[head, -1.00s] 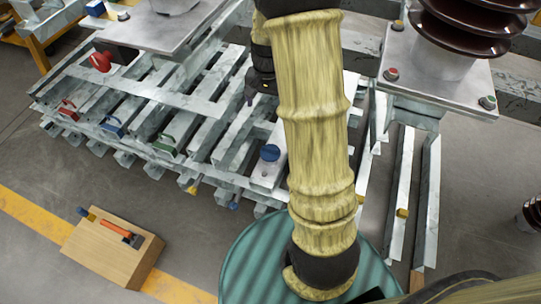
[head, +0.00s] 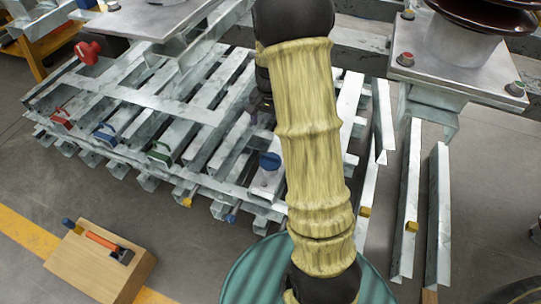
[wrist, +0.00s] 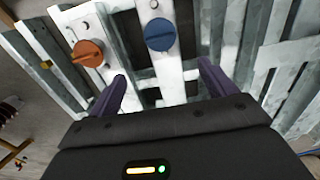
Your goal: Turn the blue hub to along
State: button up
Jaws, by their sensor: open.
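The blue hub (wrist: 159,34) is a round knob on a pale metal strip. In the wrist view it lies beyond my fingertips, roughly between their lines. It also shows in the head view (head: 270,161), just left of my arm. The exact angle of its grip ridge is hard to tell. My gripper (wrist: 163,80) has two purple fingers spread wide with nothing between them; they do not touch the hub. In the head view my gripper is mostly hidden behind my arm.
An orange hub (wrist: 87,53) sits left of the blue one on a neighbouring strip. A red knob (head: 88,52) is at the far left of the metal frame (head: 140,98). A wooden box (head: 98,262) stands on the floor, front left. A brown insulator (head: 478,8) stands at upper right.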

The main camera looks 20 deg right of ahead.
aim_at(271, 160)
notch_tip(271, 160, down, 16)
jog(key=b, duration=0.8)
jog(key=shift+f+b, duration=0.15)
jog(key=shift+b, duration=0.2)
jog(key=shift+c, duration=0.2)
jog(key=c, duration=0.9)
